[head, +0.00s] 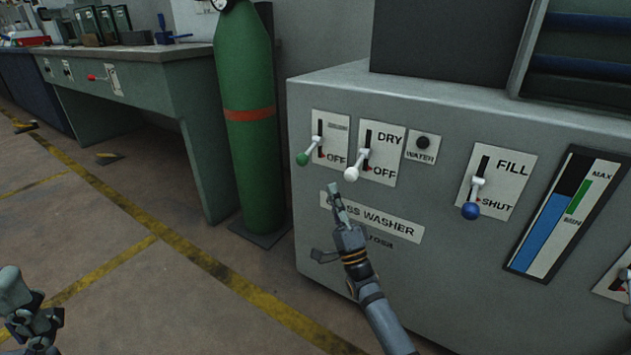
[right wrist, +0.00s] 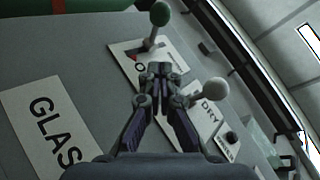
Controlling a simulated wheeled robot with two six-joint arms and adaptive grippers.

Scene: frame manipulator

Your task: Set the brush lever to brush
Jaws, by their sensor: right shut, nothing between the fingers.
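The lever with the green knob (head: 303,159) is on the left plate of the grey washer front; its knob is down at the OFF end. The plate's upper label is too small to read. In the right wrist view the green knob (right wrist: 160,14) stands just beyond the fingertips. My right gripper (head: 333,188) is shut and empty, below and right of the green knob, apart from it in the head view; it also shows in the right wrist view (right wrist: 158,70). My left gripper (head: 22,312) is at the lower left edge, its jaws unclear.
The DRY lever with a white knob (head: 351,174) is close on the right, also down. Further right are the WATER button (head: 423,143), the FILL lever with a blue knob (head: 470,211) and a level gauge (head: 563,214). A green cylinder (head: 248,110) stands left of the washer.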

